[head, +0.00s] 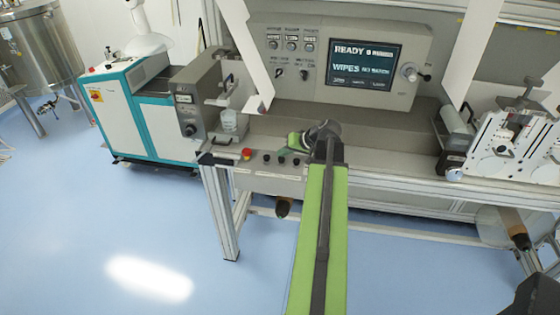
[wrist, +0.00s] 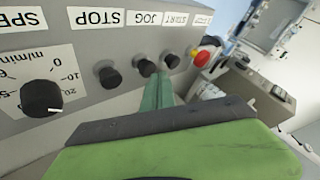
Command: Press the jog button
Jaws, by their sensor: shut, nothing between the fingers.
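The jog button (wrist: 145,67) is a dark round button under the JOG label (wrist: 149,18), which reads upside down in the wrist view. It sits between the button by the STOP label (wrist: 108,75) and the button by the START label (wrist: 172,60). My gripper (wrist: 158,80) is shut and empty, its narrow green fingers pointing at the panel. The tips are at the jog button's side toward the start button. I cannot tell whether they touch. In the head view, my gripper (head: 286,150) is at the front control panel (head: 280,183), partly covering the buttons.
A red emergency stop (wrist: 203,57) stands beyond the start button. A black speed knob (wrist: 41,98) is on the other side. In the head view, a screen (head: 350,66) reads READY above the bench. Open blue floor lies in front.

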